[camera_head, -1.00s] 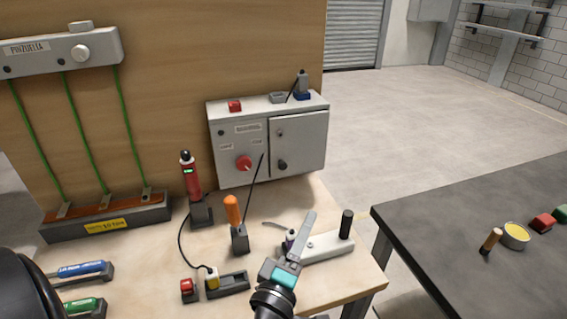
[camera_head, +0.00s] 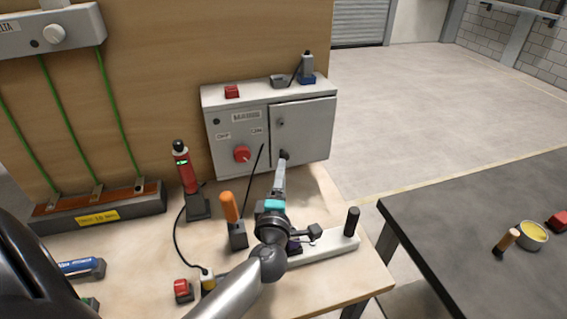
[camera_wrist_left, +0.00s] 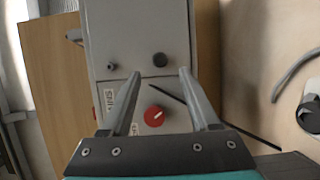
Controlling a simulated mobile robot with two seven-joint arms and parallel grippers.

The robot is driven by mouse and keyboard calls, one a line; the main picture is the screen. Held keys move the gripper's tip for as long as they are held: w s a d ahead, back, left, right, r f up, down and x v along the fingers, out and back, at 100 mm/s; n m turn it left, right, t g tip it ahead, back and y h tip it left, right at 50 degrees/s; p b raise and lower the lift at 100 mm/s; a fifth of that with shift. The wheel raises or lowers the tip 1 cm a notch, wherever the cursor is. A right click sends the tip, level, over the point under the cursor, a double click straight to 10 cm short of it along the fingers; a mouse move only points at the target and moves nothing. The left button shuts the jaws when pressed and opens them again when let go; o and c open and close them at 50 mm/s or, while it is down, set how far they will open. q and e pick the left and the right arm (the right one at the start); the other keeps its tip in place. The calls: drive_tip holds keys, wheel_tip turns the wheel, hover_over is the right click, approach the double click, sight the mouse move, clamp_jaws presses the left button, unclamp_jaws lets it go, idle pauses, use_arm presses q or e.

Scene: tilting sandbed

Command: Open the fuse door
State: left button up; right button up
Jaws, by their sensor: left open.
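The fuse door is the plain right-hand panel (camera_head: 308,130) of a grey wall box, and it is closed. A dark knob (camera_head: 283,154) is at its lower left, with a small round lock (camera_head: 281,122) above it. My left gripper (camera_head: 281,168) points at the knob and partly covers it in the head view. In the left wrist view the open, empty jaws (camera_wrist_left: 160,75) are pointed at the door (camera_wrist_left: 140,30); the dark knob (camera_wrist_left: 160,60) appears between the fingertips. Contact with it cannot be told. My right gripper is not in view.
A red rotary switch (camera_head: 242,154) is on the box's left half. A thin black rod (camera_head: 254,178) and an orange-handled tool (camera_head: 229,207) stand left of my gripper. A red tester (camera_head: 186,170) stands further left. A white block with black post (camera_head: 340,242) lies right.

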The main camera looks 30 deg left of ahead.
use_arm(q)
drive_tip(key=x, duration=0.5)
drive_tip(key=shift+w+a+b, duration=0.15)
drive_tip(key=shift+w+b, duration=0.2)
drive_tip(key=shift+w, duration=0.05)
clamp_jaws()
idle(1.1)
